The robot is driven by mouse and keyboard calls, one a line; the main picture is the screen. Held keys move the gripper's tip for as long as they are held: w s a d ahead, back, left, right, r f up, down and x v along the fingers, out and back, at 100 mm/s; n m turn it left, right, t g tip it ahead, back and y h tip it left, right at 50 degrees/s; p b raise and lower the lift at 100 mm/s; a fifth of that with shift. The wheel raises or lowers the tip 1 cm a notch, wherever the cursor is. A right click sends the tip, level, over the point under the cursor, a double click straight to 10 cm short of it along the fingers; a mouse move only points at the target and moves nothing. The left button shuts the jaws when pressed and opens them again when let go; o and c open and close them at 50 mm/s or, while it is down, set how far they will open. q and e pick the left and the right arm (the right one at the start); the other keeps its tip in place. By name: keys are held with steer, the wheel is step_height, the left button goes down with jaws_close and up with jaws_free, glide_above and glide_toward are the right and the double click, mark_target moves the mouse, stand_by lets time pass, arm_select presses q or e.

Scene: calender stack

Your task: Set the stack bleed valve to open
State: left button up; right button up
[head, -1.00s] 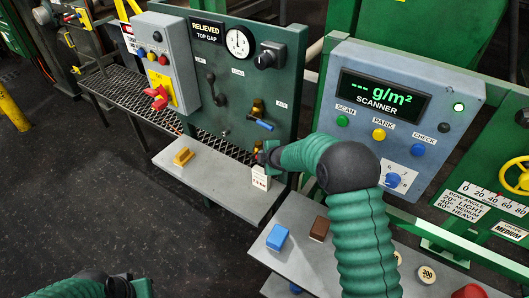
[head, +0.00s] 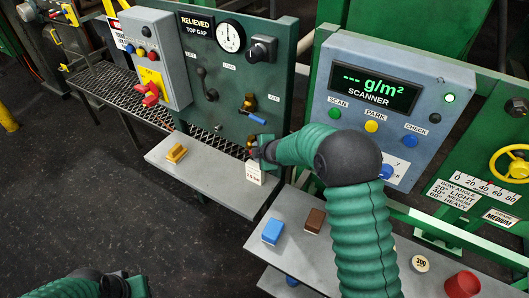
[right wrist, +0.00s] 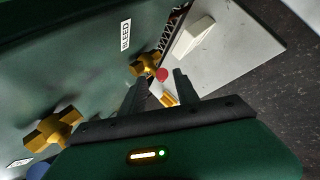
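The dark green panel (head: 235,75) carries a small brass valve (head: 250,141) low at its right edge, partly hidden by my right gripper (head: 262,152). In the right wrist view, a brass cross-shaped fitting (right wrist: 146,65) sits beside a BLEED label (right wrist: 125,35), just beyond my left-hand fingertip. The right gripper (right wrist: 157,80) is open, its two fingers apart. A small red disc (right wrist: 162,75) shows between the fingertips; I see nothing gripped. My left gripper (head: 122,286) is at the bottom left of the head view, its fingers not clear.
The scanner box (head: 385,100) is right. Blue (head: 273,231) and brown (head: 314,221) blocks lie on the lower shelf.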

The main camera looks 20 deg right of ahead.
steer(key=p+v, duration=0.2)
steer(key=v, duration=1.2)
steer(key=shift+f, duration=0.1)
